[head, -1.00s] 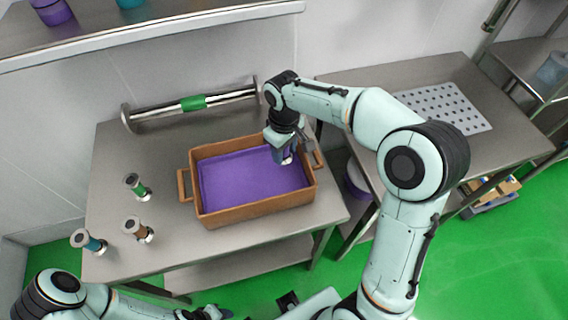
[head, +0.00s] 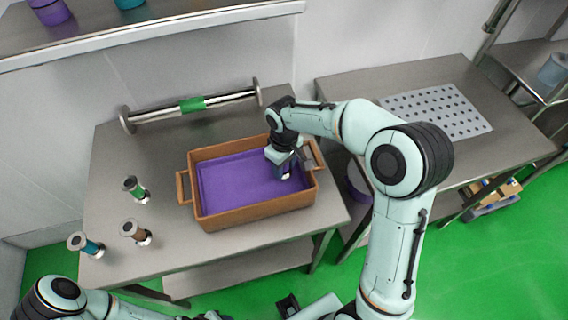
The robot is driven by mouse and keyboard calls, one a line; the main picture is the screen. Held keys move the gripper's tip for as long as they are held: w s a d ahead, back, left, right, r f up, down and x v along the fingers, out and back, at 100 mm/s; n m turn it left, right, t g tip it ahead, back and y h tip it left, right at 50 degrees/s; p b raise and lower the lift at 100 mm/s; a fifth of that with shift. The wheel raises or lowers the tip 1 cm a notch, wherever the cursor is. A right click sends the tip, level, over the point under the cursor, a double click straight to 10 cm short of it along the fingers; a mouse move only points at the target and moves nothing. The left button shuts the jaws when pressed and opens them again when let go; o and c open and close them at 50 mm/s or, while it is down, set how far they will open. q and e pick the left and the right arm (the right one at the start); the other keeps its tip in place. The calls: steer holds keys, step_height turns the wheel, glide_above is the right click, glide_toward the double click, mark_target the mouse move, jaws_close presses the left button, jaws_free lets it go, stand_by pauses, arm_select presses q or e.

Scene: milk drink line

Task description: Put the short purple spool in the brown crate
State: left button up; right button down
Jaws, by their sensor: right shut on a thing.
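The brown crate (head: 257,211) stands on the steel table, with a purple lining (head: 235,182) covering its floor. My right gripper (head: 286,168) reaches down into the right part of the crate. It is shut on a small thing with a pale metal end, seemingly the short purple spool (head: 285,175). My fingers hide most of it, and its purple is hard to tell from the lining. I cannot tell whether it touches the crate floor. My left gripper (head: 214,315) is at the bottom edge, mostly cut off.
Green (head: 140,192), brown (head: 137,233) and blue (head: 90,246) short spools stand left of the crate. A long spool with a green band (head: 192,104) lies behind it. A perforated plate (head: 437,110) lies on the right table. A shelf (head: 150,34) overhangs the back.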

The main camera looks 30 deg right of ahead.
arm_select(q)
steer(key=shift+s+f, duration=0.15)
steer(key=shift+f, duration=0.1)
arm_select(e)
steer(key=shift+f, duration=0.35)
steer(key=c, duration=0.6)
jaws_free()
steer(key=shift+r, duration=0.35)
step_height(320, 180, up, 12)
steer(key=shift+f+p, duration=0.1)
steer(key=shift+p, duration=0.8)
steer(key=shift+r, duration=0.4)
arm_select(q)
steer(key=w+r, duration=0.2)
steer(key=shift+r, duration=0.35)
steer(key=shift+s, duration=0.1)
